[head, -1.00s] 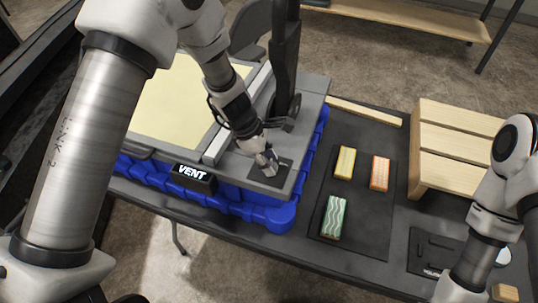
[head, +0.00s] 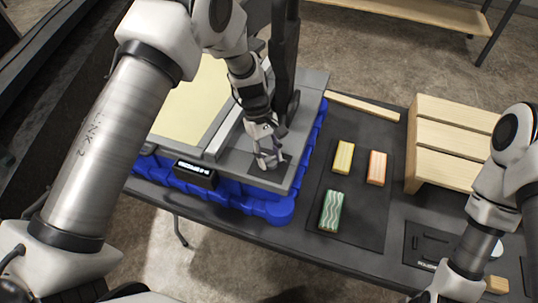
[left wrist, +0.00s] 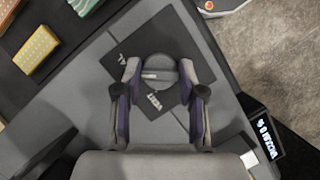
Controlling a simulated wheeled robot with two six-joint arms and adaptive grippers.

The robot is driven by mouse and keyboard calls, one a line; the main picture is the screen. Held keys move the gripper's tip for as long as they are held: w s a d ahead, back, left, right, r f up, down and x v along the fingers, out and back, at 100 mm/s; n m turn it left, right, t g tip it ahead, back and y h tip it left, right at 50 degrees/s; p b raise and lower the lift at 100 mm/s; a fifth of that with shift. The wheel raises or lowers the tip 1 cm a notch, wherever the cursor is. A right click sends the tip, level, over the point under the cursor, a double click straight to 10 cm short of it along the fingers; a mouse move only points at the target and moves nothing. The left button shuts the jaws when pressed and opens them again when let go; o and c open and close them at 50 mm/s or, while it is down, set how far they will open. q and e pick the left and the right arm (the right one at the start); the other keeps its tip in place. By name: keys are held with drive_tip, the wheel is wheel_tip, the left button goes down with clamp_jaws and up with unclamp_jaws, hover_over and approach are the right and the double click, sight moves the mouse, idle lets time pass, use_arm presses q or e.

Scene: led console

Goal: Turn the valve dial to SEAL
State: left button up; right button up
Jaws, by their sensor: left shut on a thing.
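The valve dial (left wrist: 160,70) is a round grey knob on a dark plate, seen in the left wrist view. It has a light mark on its left side. A VENT label (left wrist: 156,99) shows beside it, and a partly hidden label ending in "AL" shows at upper left. My left gripper (left wrist: 160,76) is shut on the dial, one finger on each side. In the head view my left gripper (head: 267,160) stands over the console's front right corner and hides most of the dial. My right gripper is out of frame.
A small display (head: 195,173) is on the console front; in the left wrist view it appears to read VACUUM 0 %. Green, yellow and orange blocks lie on a dark mat (head: 365,215). A wooden crate (head: 455,140) stands at right. A black post rises behind my gripper.

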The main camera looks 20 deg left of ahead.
use_arm(q)
drive_tip(key=shift+f+m, duration=0.1)
drive_tip(key=shift+m, duration=0.5)
drive_tip(key=shift+y, duration=0.3)
drive_tip(key=o, duration=1.1)
drive_tip(key=shift+o, duration=0.2)
drive_tip(key=v, duration=1.2)
drive_tip(key=shift+w, duration=0.2)
